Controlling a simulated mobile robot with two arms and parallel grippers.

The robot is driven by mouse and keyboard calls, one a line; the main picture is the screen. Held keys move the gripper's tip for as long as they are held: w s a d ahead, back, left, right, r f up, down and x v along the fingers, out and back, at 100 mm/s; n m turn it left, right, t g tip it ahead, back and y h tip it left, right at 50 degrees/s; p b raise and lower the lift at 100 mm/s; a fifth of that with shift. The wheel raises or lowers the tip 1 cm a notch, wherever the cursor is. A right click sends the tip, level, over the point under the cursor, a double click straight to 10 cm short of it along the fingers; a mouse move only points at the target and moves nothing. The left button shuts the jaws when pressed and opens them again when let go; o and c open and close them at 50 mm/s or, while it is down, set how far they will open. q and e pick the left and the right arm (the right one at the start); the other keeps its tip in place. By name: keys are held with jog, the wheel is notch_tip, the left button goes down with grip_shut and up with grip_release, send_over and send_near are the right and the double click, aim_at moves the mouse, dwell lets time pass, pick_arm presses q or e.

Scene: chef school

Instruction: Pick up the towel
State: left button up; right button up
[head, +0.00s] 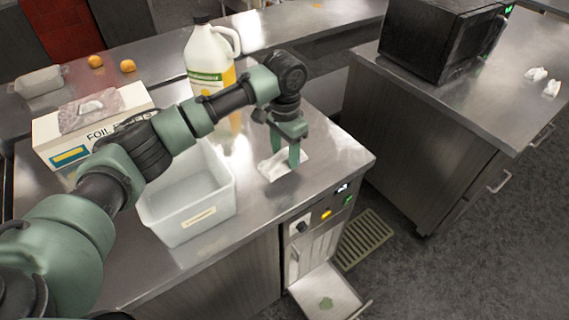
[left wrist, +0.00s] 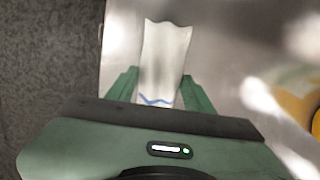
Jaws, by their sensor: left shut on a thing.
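The towel (head: 272,168) is a small white cloth on the metal counter, near its right front corner. In the left wrist view the towel (left wrist: 165,50) is a pale strip with a blue wavy line near its lower end. My left gripper (head: 294,159) points down over the towel and is shut on it. In the left wrist view its green fingers (left wrist: 160,88) stand on both sides of the cloth. I cannot tell whether any of the towel is off the counter. My right gripper is not in view.
An empty white bin (head: 190,236) stands left of the towel. A large jug (head: 205,55) and a foil box (head: 65,148) stand behind. A dishwasher-like unit has its door (head: 325,290) open below. A black microwave (head: 435,40) stands on the right counter.

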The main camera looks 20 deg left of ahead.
aim_at(284, 154)
pick_arm(q)
notch_tip(284, 154, up, 15)
jog(key=b, duration=0.1)
jog(key=shift+r, duration=0.15)
